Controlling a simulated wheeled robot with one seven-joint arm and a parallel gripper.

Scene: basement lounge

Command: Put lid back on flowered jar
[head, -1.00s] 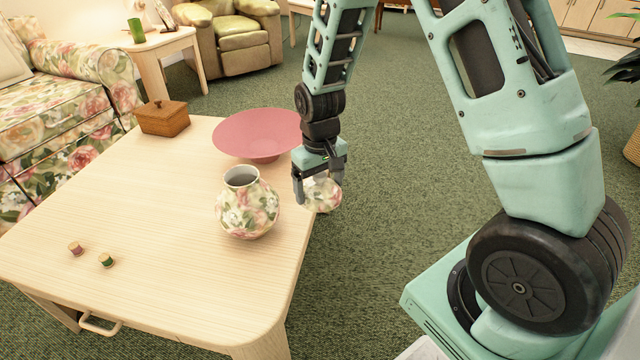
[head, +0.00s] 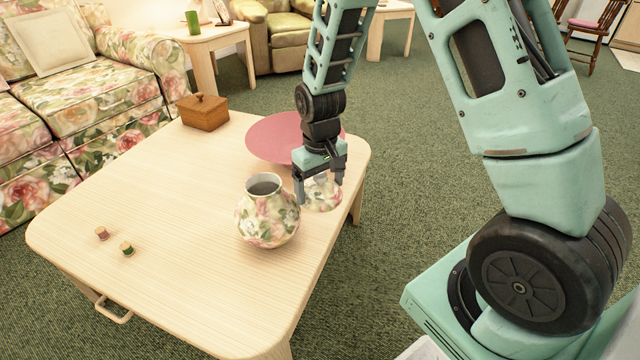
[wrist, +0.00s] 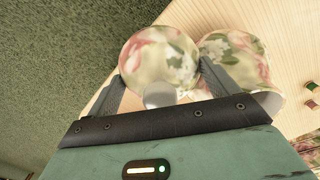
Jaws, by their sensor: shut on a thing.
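The flowered jar (head: 267,222) stands upright on the wooden table, its dark round mouth open at the top. My gripper (head: 320,186) is shut on the flowered lid (head: 324,195), just right of the jar in the head view. In the wrist view the lid (wrist: 158,62) sits between the two fingers (wrist: 160,85), and the jar (wrist: 232,58) is close beside it on the right. The lid appears level with the jar's upper part, apart from its mouth; I cannot tell whether lid and jar touch.
A brown lidded box (head: 203,112) is at the table's far corner. Two small spools, one pinkish (head: 101,233) and one green (head: 127,249), lie at the left. The table's middle is clear.

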